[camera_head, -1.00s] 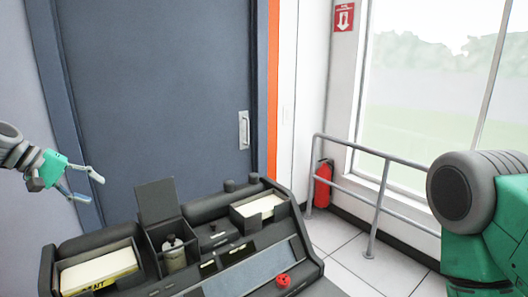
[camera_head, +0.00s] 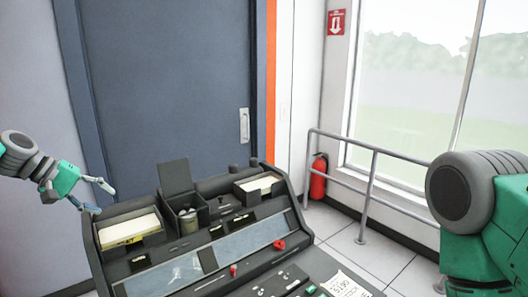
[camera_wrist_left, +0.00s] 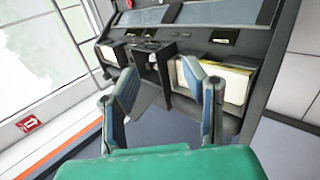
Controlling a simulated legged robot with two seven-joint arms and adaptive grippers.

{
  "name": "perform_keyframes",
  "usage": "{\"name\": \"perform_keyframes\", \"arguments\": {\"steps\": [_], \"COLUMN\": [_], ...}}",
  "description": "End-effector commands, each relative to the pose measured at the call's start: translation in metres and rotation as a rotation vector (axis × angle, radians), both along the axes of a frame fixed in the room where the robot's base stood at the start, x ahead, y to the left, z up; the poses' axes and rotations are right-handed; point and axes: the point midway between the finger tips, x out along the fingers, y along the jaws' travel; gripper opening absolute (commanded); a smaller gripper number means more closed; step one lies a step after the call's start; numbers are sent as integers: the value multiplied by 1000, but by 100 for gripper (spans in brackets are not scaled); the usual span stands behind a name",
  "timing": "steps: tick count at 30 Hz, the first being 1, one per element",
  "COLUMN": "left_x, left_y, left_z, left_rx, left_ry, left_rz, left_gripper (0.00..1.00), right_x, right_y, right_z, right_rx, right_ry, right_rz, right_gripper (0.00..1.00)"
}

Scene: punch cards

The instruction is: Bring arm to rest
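My left gripper (camera_head: 104,199) is at the left of the head view, beside the left end of the dark console (camera_head: 213,284). Its two fingers are spread and nothing is between them. In the left wrist view the open fingers (camera_wrist_left: 165,82) point toward the console's card trays (camera_wrist_left: 235,86). I cannot tell whether the gripper touches the console. My right arm (camera_head: 480,215) shows only as a grey and green part at the right edge; its gripper is out of view.
The console holds a left card tray (camera_head: 128,230), a right card tray (camera_head: 258,184) and an open box with a canister (camera_head: 188,220). A blue door (camera_head: 165,80) stands behind. A railing (camera_head: 365,190) and a fire extinguisher (camera_head: 319,177) are at the right.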

Motion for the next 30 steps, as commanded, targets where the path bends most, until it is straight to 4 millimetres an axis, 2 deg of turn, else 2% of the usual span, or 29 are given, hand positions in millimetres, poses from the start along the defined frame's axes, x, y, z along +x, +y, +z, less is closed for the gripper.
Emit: {"name": "perform_keyframes", "arguments": {"steps": [5,11,14,16,17,18,20,21,23,24,27,30], "left_x": [-7,-29,-47,-69,-80,-100,-132,-156,-194,-219,-280,-332], "left_y": [-25,-64,-88,-107,-116,-127,-140,-147,-154,-157,-156,-150], "left_z": [-38,-92,-130,-164,-179,-202,-233,-252,-277,-291,-315,-327], "left_rx": [49,128,182,233,258,294,350,387,443,479,560,629], "left_ry": [22,47,66,82,89,101,114,122,132,136,144,145], "left_rz": [-28,-75,-108,-143,-160,-187,-229,-258,-303,-334,-411,-483], "left_gripper": [39,39,39,39,39,39,39,39,39,39,39,39], "right_x": [0,0,0,0,0,0,0,0,0,0,0,0], "right_y": [0,0,0,0,0,0,0,0,0,0,0,0], "right_z": [0,0,0,0,0,0,-1,-1,-1,-1,0,0], "right_rx": [0,0,0,0,0,0,0,0,0,0,0,0], "right_ry": [-1,0,0,0,0,0,0,0,0,0,0,0], "right_rz": [0,0,0,0,0,0,0,0,0,0,0,0], "right_gripper": [40,40,40,40,40,40,40,40,40,40,40,40]}}
